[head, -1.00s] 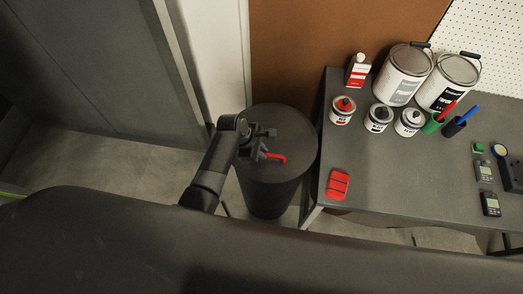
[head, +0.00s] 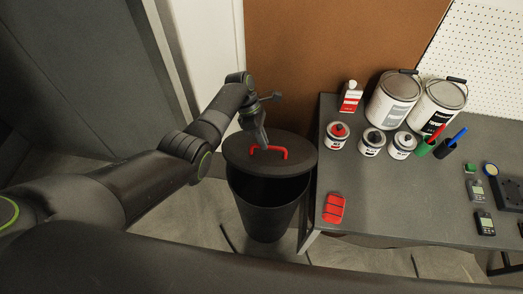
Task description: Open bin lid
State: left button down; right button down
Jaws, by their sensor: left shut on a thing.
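The dark round bin (head: 262,205) stands on the floor left of the table, and its black inside shows. Its dark lid (head: 290,160) is raised off the front of the rim and sits over the back part of the opening. The lid has a red handle (head: 281,151). My left gripper (head: 262,148) comes down from above and is shut on the red handle at its left part. The fingertips are small and partly hidden. My right gripper is not in view.
A grey table (head: 385,200) stands at the right with paint cans (head: 393,97), small tins (head: 337,132), a red item (head: 334,208) and meters (head: 484,222). A brown panel and a door frame are behind the bin.

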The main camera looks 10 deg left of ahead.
pick_arm(q)
jog(key=shift+w+r+g+b, duration=0.5)
jog(key=shift+w+r+b, duration=0.3)
jog(key=shift+w+b, duration=0.2)
jog(key=c, duration=1.5)
grip_release()
jog(key=shift+o, duration=0.2)
jog(key=b+v, duration=0.4)
jog(key=v, duration=1.3)
jog(key=shift+r, duration=0.25)
jog(key=shift+f, duration=0.1)
